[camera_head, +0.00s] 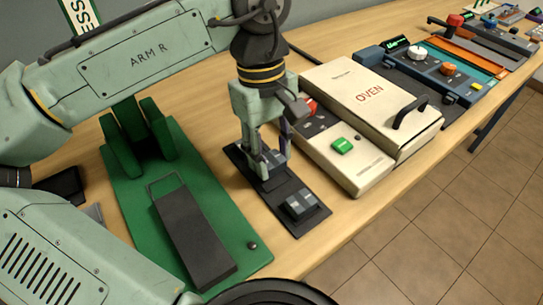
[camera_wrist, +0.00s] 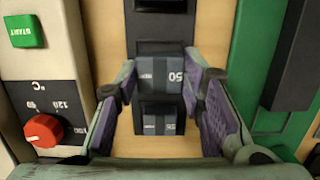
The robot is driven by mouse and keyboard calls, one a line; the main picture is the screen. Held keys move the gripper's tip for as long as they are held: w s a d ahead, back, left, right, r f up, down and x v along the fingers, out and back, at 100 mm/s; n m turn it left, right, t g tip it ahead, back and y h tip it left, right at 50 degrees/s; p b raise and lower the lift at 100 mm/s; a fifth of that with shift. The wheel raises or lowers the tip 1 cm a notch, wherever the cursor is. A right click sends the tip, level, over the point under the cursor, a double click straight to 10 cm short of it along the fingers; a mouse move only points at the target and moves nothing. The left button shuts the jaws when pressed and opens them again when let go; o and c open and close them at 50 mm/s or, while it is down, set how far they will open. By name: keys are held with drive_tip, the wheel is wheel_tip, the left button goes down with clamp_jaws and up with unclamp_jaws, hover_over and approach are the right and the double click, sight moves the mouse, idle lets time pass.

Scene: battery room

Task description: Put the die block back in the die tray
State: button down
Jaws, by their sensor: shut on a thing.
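The die tray (camera_head: 318,222) is a long black tray on the bench between the green press and the oven; it also shows in the wrist view (camera_wrist: 160,47). My gripper (camera_head: 268,162) is over the tray's middle to far part. In the wrist view its purple-padded fingers (camera_wrist: 162,82) are shut on a grey die block (camera_wrist: 160,75) marked 50. That block looks close over the tray; whether it touches the tray is unclear. Another die block (camera_head: 300,204) sits in the tray's near end. A further marked block (camera_wrist: 160,121) lies between the fingers' bases in the wrist view.
The cream oven (camera_head: 345,90) with a black handle stands right of the tray, its green start button (camera_head: 343,146) close by. Control units stand farther along the bench. Bare wood is narrow around the tray.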

drive_tip(key=shift+f, duration=1.1)
drive_tip(key=shift+f, duration=0.1)
drive_tip(key=c, duration=1.1)
unclamp_jaws()
drive_tip(key=shift+o, duration=0.2)
wheel_tip(320, 180, up, 12)
drive_tip(key=w, duration=0.1)
drive_tip(key=shift+w+a, duration=0.2)
drive_tip(key=shift+a, duration=0.25)
